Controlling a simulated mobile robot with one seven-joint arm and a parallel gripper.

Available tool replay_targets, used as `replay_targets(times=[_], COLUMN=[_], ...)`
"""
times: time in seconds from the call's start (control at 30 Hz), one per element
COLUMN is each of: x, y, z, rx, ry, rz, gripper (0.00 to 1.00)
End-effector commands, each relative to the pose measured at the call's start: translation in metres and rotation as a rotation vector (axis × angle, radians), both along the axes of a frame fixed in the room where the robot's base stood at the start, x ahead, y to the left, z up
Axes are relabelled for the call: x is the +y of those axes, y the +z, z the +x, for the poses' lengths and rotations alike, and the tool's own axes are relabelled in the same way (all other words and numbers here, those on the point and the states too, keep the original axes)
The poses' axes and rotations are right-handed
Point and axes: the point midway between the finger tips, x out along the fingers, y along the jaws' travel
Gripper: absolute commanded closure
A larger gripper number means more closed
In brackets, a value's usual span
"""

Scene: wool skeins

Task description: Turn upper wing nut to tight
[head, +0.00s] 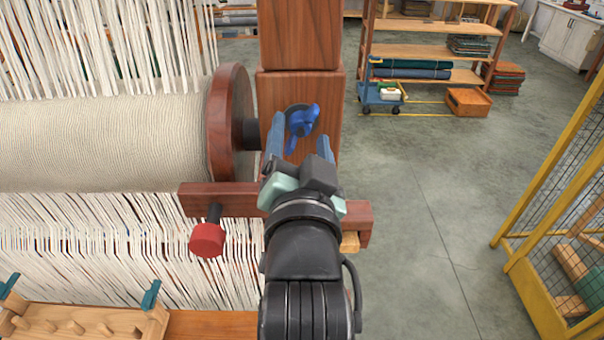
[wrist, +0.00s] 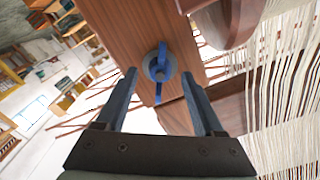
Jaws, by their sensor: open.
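The upper wing nut (head: 302,121) is blue and sits on a dark round washer on the face of the wooden loom post (head: 300,45). In the head view one wing points up and the other down, slightly left. In the wrist view the nut (wrist: 159,67) is in the middle, its wings in line with the gap between my fingers. My gripper (head: 301,136) is open and empty, pointing at the nut. Its blue-grey fingers lie to either side, with no visible contact. I cannot tell how far the tips are from the post.
A wooden crossbar (head: 230,199) with a red knob (head: 207,240) runs below my gripper. The cloth roll's wooden disc (head: 231,122) is close on the left, with white warp threads. A yellow mesh cage (head: 560,170) stands at right; the floor between is clear.

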Motion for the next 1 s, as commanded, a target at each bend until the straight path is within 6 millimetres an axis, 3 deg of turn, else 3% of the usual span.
replay_targets(times=[0.2, 0.3, 1.0], x=[0.000, 0.000, 0.000], y=[-0.004, 0.003, 0.002], z=[-0.041, -0.048, -0.103], rx=[-0.002, 0.008, 0.006], ry=[-0.001, -0.001, 0.000], rz=[0.000, -0.002, -0.001], gripper=[0.30, 0.30, 0.30])
